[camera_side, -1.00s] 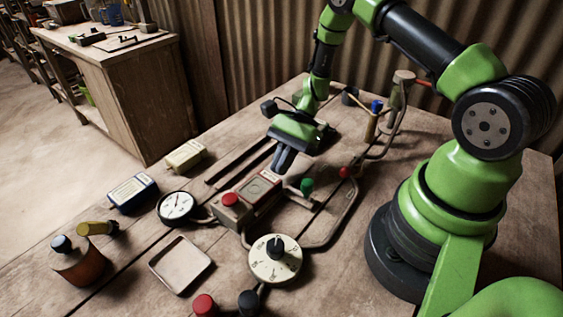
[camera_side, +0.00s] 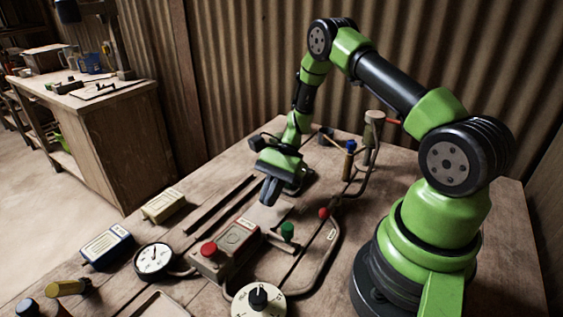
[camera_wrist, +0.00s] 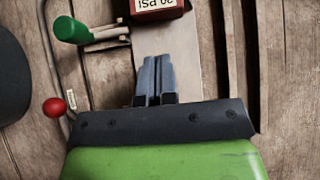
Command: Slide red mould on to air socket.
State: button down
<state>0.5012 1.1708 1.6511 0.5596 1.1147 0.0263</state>
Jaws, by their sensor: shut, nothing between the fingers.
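The red mould (camera_side: 239,237) is a low block with dark red sides and a pale labelled top. It lies on the bench against, or very close to, a beige box with a red button (camera_side: 208,249); I cannot tell whether they touch. The mould's near end (camera_wrist: 158,10) shows at the top of the wrist view, with a "20 psi" label. My gripper (camera_side: 269,201) is shut and empty over the pale metal strip behind the mould. In the wrist view its fingertips (camera_wrist: 158,60) point at the mould with a gap between. I cannot clearly make out the air socket.
A green-knobbed lever (camera_side: 288,231) stands beside the mould, with a red ball (camera_side: 324,213) and curved pipe behind. A gauge (camera_side: 154,259) and dial (camera_side: 258,299) are in front. Dark slots (camera_side: 216,207) run alongside the strip. Bottles and posts stand at the back right.

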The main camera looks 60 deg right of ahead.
jog(key=v, duration=0.9)
jog(key=shift+w, duration=0.1)
jog(key=c, duration=1.3)
grip_release()
jog(key=shift+a+n, duration=0.15)
jog(key=shift+n, duration=0.15)
jog(key=o, duration=1.1)
jog(key=a+n+h, duration=0.1)
jog(key=n, duration=0.1)
jog(key=a+n+g, duration=0.1)
jog(key=n, duration=0.2)
jog(key=a+n+g+h, duration=0.1)
jog(key=a+n, duration=0.1)
jog(key=n, duration=0.1)
jog(key=shift+a+f+h, duration=0.1)
jog(key=shift+a+h, duration=0.05)
jog(key=shift+h, duration=0.15)
jog(key=shift+c, duration=0.2)
jog(key=a+r+n+t+h, duration=0.1)
jog(key=a+n+h, duration=0.2)
jog(key=n, duration=1)
jog(key=a+r+n+h, duration=0.1)
jog(key=a+n+h, duration=0.2)
jog(key=a+n, duration=0.6)
jog(key=n, duration=0.5)
jog(key=shift+w+a+r+t, duration=0.2)
jog(key=shift+a+t, duration=0.1)
jog(key=shift+t, duration=0.1)
jog(key=shift+f, duration=0.15)
